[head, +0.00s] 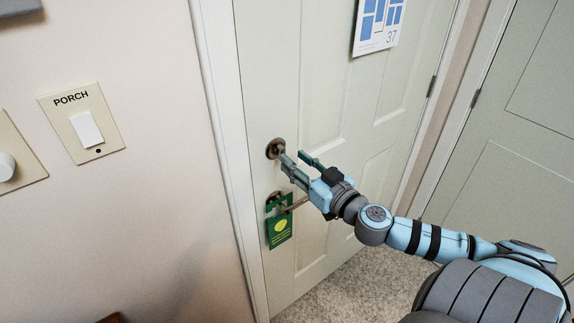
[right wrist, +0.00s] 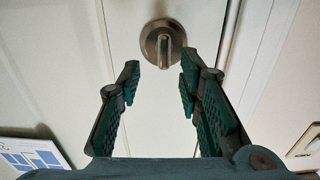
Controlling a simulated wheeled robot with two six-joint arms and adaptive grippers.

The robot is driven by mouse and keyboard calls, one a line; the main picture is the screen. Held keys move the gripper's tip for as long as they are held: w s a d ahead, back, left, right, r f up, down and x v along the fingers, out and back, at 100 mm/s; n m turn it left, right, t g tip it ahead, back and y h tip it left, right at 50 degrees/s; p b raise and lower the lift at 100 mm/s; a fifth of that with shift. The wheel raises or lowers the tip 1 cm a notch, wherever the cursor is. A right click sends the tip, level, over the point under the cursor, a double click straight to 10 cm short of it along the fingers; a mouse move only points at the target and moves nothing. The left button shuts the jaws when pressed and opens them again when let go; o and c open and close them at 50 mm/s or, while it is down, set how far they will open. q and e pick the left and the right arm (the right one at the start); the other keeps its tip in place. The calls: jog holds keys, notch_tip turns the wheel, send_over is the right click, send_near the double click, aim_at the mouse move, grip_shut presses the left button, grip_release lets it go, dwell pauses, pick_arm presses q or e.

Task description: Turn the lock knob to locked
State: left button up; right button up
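The lock knob (head: 275,148) is a round bronze thumb-turn on the pale door (head: 322,75), above the door handle. In the right wrist view the lock knob (right wrist: 163,44) shows its raised grip bar upright in the picture. My right gripper (head: 291,156) is open with its fingertips close to the knob. In the right wrist view the right gripper (right wrist: 159,78) has nothing between its fingers, and the knob lies just beyond the tips, roughly centred between them. Contact is not visible. My left gripper is not in view.
A door handle (head: 296,203) with a green hanging tag (head: 280,226) is just below the lock. A PORCH switch plate (head: 103,140) and a dial plate (head: 22,173) are on the left wall. A calendar (head: 378,32) hangs higher on the door.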

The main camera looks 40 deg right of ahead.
aim_at(281, 153)
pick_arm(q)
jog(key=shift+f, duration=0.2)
pick_arm(e)
jog(key=w, duration=0.4)
jog(key=shift+w+a+r, duration=0.15)
jog(key=shift+w+r, duration=0.05)
grip_shut()
